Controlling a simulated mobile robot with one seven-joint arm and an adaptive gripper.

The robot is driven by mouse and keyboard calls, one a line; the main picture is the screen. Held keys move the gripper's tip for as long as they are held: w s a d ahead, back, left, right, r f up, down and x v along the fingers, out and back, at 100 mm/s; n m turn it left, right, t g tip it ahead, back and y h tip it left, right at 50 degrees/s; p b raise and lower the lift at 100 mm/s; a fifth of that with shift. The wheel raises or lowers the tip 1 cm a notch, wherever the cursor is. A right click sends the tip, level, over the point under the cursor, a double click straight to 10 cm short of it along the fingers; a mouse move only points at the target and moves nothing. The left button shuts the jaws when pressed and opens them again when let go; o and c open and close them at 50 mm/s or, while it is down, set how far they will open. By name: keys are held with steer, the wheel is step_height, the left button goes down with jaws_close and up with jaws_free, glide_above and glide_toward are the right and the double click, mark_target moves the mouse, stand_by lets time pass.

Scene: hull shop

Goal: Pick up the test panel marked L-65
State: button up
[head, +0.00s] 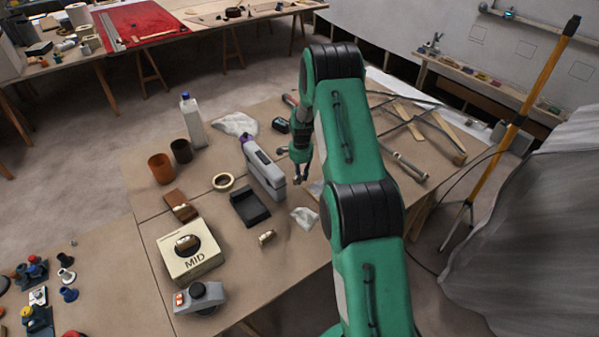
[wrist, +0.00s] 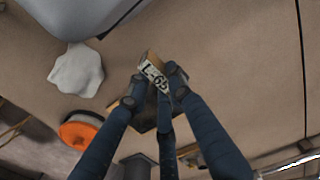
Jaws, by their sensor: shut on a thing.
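The test panel marked L-65 (wrist: 153,72) is a small piece with a white label and a tan edge, seen in the wrist view between my fingertips. My gripper (wrist: 157,88) is shut on it, and the label faces the camera, tilted. In the head view my gripper (head: 298,168) is over the work table, right of the grey upright device. I cannot make out the panel there. Whether it touches the table is unclear.
On the table (head: 135,190) are a grey device (head: 264,170), a black tray (head: 250,207), a crumpled white cloth (head: 304,218), a tape roll (head: 223,181), a box marked MID (head: 195,262) and a white bottle (head: 193,122). A clamp (head: 408,167) lies right of my arm.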

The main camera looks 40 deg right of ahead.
steer(key=shift+s+a+r, duration=0.1)
steer(key=shift+s+a, duration=0.15)
steer(key=shift+s, duration=0.2)
steer(key=shift+s+a, duration=0.2)
steer(key=shift+s, duration=0.25)
